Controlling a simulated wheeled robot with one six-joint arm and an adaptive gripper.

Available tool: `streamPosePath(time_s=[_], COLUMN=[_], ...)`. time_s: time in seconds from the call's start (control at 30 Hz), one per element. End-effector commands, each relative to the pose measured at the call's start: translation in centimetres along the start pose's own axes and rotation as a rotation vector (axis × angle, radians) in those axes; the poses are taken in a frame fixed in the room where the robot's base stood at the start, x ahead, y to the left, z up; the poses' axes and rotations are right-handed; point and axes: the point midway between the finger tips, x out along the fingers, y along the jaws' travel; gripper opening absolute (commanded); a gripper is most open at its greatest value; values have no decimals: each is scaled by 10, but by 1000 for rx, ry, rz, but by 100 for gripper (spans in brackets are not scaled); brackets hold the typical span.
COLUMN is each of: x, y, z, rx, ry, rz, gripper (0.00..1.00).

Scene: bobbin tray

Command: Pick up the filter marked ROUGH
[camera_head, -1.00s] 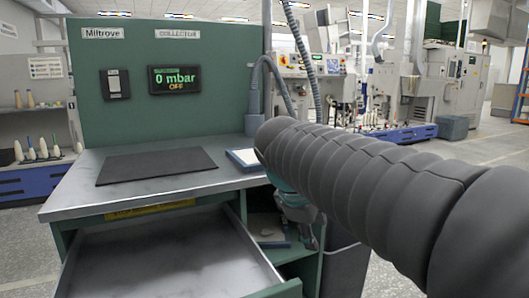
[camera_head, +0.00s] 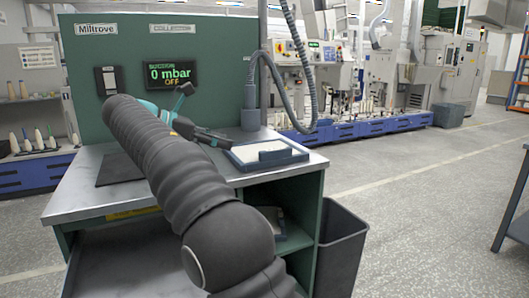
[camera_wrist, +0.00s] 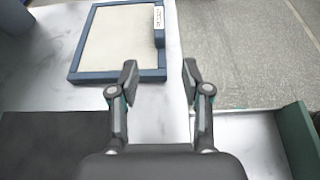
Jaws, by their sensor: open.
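A blue-framed filter with a pale mesh face (camera_head: 264,153) lies on the right end of the grey bench top. In the wrist view this filter (camera_wrist: 117,45) lies ahead and to the left, with a white label on its right side; the lettering is too small to read. My gripper (camera_wrist: 160,72) is open and empty, its two dark fingers apart over the bench near the filter's lower right corner. A similar flat piece (camera_head: 271,222) lies on the shelf under the bench, partly in shadow; no marking shows on it.
A dark mat (camera_head: 118,168) lies on the bench, partly behind my arm. A hose (camera_head: 250,95) reaches the bench's back corner. A grey bin (camera_head: 341,250) stands at the bench's right; open floor lies beyond.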

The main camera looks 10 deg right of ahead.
Motion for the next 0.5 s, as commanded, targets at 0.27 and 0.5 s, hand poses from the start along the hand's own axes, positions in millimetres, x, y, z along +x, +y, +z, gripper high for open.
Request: streamPosePath(time_s=[0.27, 0.5], x=[40, 76], y=[0, 0], z=[1, 0], rx=[-5, -4], ry=[-5, -3], rz=[-6, -4], gripper=[48, 48])
